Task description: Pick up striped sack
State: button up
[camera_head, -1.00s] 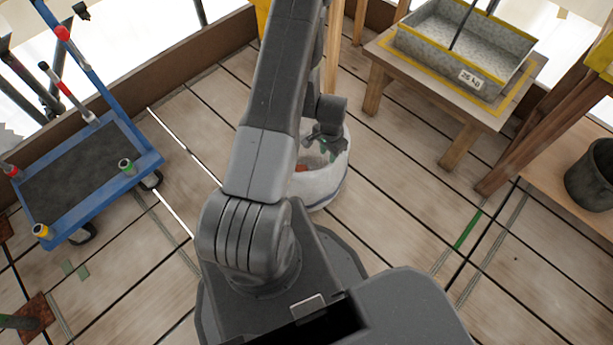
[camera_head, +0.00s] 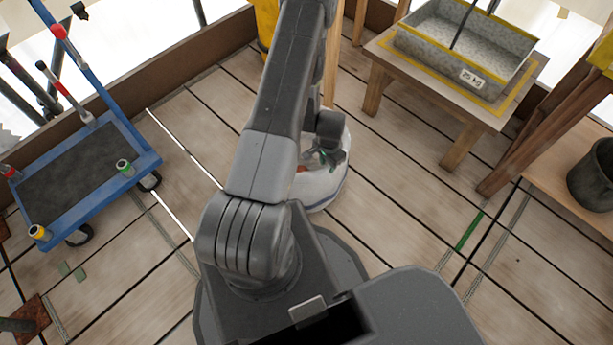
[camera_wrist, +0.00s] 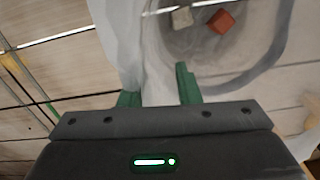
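The striped sack (camera_head: 325,193) is a white open-topped bag with a dark blue band. It stands on the plank floor behind my arm, which hides its left side. In the wrist view, the sack's pale wall (camera_wrist: 158,60) rises between my green fingertips, and its round opening lies to the right. Inside are a red block (camera_wrist: 221,21) and a pale grey block (camera_wrist: 182,17). My gripper (camera_wrist: 158,90) is open at the sack's rim, one finger on each side of the wall. I cannot tell whether either finger touches the cloth. In the head view, my gripper (camera_head: 326,157) is over the opening.
A blue cart (camera_head: 150,160) with a dark deck stands at the left. A wooden table (camera_head: 455,110) with a grey trough (camera_head: 465,50) is at the back right. A dark bucket (camera_head: 592,175) sits at the far right. Floor between sack and table is clear.

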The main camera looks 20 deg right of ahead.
jog(key=shift+f+b, duration=0.25)
jog(key=shift+b, duration=0.2)
dwell(0.5)
grip_shut()
dwell(1.2)
